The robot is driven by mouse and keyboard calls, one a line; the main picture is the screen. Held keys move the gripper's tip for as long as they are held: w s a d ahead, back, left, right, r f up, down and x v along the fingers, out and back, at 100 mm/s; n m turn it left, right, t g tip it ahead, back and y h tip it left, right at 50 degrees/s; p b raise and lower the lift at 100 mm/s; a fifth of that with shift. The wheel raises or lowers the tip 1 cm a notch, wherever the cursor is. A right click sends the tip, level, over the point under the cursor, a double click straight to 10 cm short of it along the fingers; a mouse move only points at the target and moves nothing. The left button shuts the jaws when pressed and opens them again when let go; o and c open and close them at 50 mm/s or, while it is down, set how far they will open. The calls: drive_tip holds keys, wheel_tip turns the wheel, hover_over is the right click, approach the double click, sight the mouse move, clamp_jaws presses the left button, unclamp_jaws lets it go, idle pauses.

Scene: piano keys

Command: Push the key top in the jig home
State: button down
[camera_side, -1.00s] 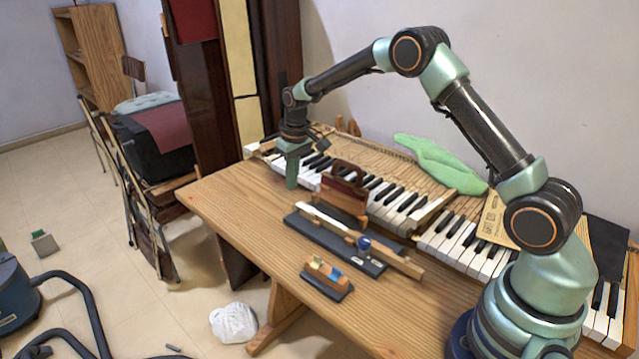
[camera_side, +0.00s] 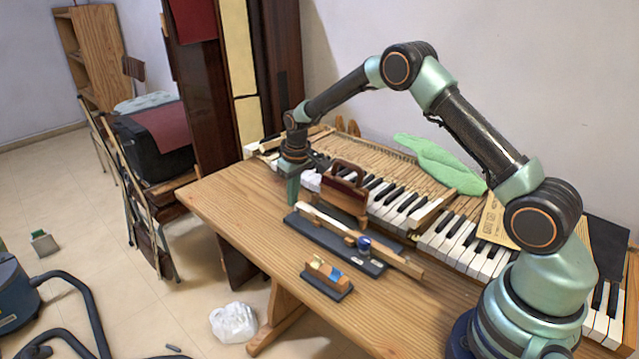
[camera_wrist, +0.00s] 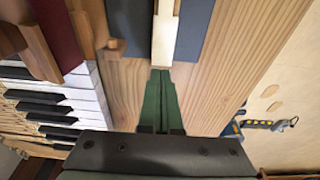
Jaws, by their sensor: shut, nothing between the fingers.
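The jig (camera_side: 352,260) is a dark slab on the wooden table, with a wooden key stick (camera_side: 402,263) lying along it. The pale key top (camera_side: 322,217) covers the stick's far-left end; in the wrist view the key top (camera_wrist: 163,42) shows as a cream strip between dark jig sides. My gripper (camera_side: 292,203) is shut and empty, pointing down just beyond that end. In the wrist view its green fingertips (camera_wrist: 160,74) are in line with the key top's end, very close to it. I cannot tell whether they touch. Any gap under or behind the key top is too small to see.
A brown wooden holder with a handle (camera_side: 345,185) stands close behind the jig. The piano keyboard (camera_side: 400,205) runs behind it. A small block with coloured pieces (camera_side: 327,278) sits in front. The table's left part (camera_side: 235,205) is bare.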

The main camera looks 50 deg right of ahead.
drive_tip(key=shift+s, duration=1.3)
idle(1.8)
drive_tip(key=shift+w, duration=0.2)
drive_tip(key=shift+w, duration=0.4)
wheel_tip(320, 180, up, 7)
idle(0.8)
drive_tip(key=s+a+r+t, duration=0.2)
drive_tip(key=s+a+r, duration=0.2)
drive_tip(key=s+r, duration=0.8)
drive_tip(key=s+a+r+t, duration=0.2)
drive_tip(key=s+r, duration=0.1)
drive_tip(key=s, duration=1)
drive_tip(key=shift+r, duration=0.15)
